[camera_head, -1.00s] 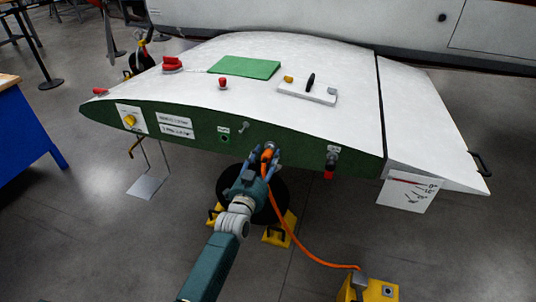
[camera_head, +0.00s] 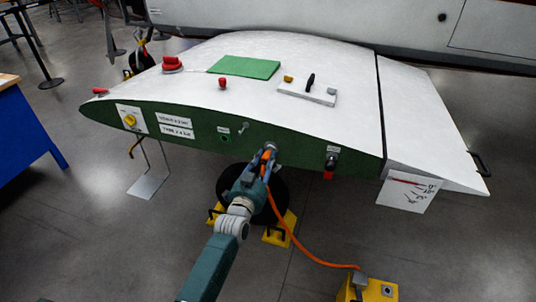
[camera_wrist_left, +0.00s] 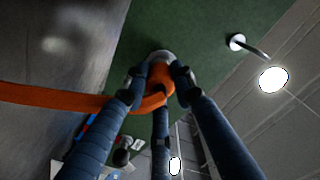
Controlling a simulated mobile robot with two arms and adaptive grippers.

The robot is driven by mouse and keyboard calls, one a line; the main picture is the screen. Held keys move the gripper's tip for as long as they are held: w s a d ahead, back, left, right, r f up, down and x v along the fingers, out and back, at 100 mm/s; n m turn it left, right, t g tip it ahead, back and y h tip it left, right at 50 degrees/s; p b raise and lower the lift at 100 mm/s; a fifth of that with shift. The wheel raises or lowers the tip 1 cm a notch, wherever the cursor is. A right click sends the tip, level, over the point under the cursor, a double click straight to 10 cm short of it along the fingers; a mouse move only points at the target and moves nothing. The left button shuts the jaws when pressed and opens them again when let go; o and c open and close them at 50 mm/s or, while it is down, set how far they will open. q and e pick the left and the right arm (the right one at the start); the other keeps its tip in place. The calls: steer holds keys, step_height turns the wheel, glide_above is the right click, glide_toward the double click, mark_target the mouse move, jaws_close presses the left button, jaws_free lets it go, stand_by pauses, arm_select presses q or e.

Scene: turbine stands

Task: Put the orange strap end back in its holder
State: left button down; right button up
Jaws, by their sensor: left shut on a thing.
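The orange strap end (camera_wrist_left: 161,76) is held between the fingers of my left gripper (camera_head: 266,158), which is shut on it. The wrist view shows the same gripper (camera_wrist_left: 158,84) with its blue-grey fingers around the strap end. The strap end's tip meets a round grey fitting (camera_wrist_left: 160,56) on the green panel (camera_wrist_left: 206,22). How deep the tip sits in the fitting is hidden. The orange strap (camera_head: 283,228) hangs from the gripper and runs down right to a yellow box (camera_head: 370,290) on the floor. My right gripper is out of view.
The white wing section (camera_head: 310,55) stands above the floor with its green side facing me. A lever (camera_head: 243,127) is left of the gripper; a black and red fitting (camera_head: 331,163) is right. A black round base with yellow feet (camera_head: 278,236) stands below.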

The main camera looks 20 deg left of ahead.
mark_target(265, 160)
arm_select(q)
steer(key=shift+s+r, duration=0.25)
steer(key=shift+s, duration=0.05)
steer(key=shift+s+f, duration=0.1)
steer(key=shift+s+a+p, duration=0.1)
steer(key=shift+s+p, duration=1)
steer(key=shift+s, duration=0.4)
